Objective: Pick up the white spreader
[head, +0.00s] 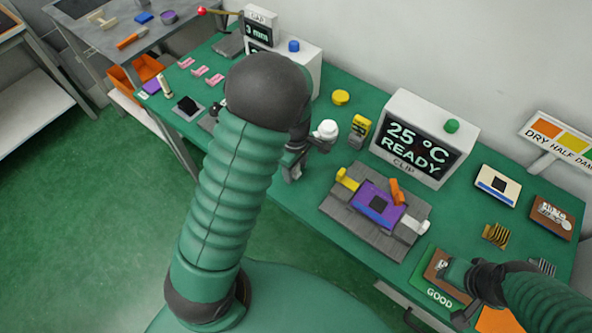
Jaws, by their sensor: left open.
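My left gripper (297,166) is open over the green table, with its dark jaws partly hidden behind my own arm. A white rounded piece (327,130) stands close to the right of these jaws. It may be the white spreader, but its full shape is hard to make out, and I cannot tell whether the jaws touch it. A cream T-shaped tool (103,21) lies on the grey table at the far upper left, well away from both grippers. My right gripper (455,293) is low at the right, by the GOOD mat; its jaw opening is unclear.
A grey fixture (333,211) with a purple block (378,204) sits mid-table. Behind it stands a display box (432,109) reading 25 °C READY. A yellow-labelled device (359,131) and a yellow disc (341,97) are near the white piece. Cards lie at right.

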